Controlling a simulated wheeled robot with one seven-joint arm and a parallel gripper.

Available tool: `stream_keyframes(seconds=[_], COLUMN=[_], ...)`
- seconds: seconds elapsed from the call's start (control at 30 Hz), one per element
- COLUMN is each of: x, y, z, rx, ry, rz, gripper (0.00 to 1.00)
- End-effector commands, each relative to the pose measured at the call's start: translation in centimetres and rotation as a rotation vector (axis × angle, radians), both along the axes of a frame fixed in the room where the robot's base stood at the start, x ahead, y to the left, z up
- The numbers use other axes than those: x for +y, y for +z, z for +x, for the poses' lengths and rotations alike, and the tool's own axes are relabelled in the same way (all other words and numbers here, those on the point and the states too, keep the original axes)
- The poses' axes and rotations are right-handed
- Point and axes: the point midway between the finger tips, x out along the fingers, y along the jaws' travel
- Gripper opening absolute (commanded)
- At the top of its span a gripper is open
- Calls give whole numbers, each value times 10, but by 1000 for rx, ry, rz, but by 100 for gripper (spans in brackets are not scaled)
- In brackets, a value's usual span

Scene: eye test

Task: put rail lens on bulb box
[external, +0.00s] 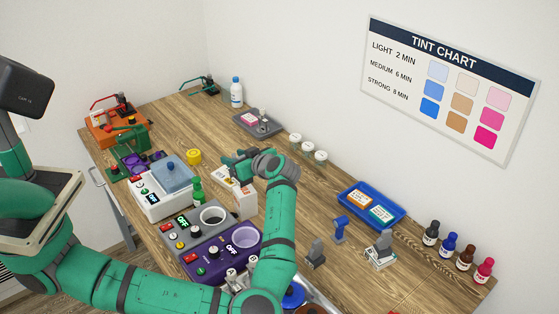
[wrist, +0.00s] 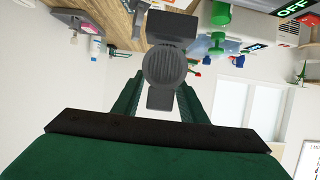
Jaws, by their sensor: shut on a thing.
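My gripper (external: 246,163) is above the middle of the bench, pointing left. In the wrist view its two green fingers (wrist: 160,92) are shut on a dark grey piece with a round ribbed disc and a block at one end, which looks like the rail lens (wrist: 164,66). In the external view the held piece (external: 229,161) is small and partly merges with the gripper. A small white carton (external: 246,201), possibly the bulb box, stands below the gripper. Another pale box (external: 221,174) is just under the gripper; I cannot tell which is the bulb box.
Grey and purple units (external: 200,262) are in front.

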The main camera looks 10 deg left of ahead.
Motion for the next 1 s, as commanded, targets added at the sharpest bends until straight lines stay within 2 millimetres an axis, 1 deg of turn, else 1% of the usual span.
stream_keyframes(seconds=[0.1, 0.3, 0.4, 0.8, 0.83, 0.87, 0.9, 1.0], x=[-1, -1, -2, -2, -2, -2, -2, -2], y=[-9, -28, -34, -38, -38, -38, -38, -38], z=[7, 5, 5, 5, 5, 5, 5, 5], rx=[1, 0, 0, 1, 1, 1, 1, 1], ry=[2, 1, -1, 0, 0, 0, 0, 0], rz=[4, 5, 4, 0, 0, 0, 0, 0], gripper=[13, 13, 13, 13, 46, 53, 57, 57])
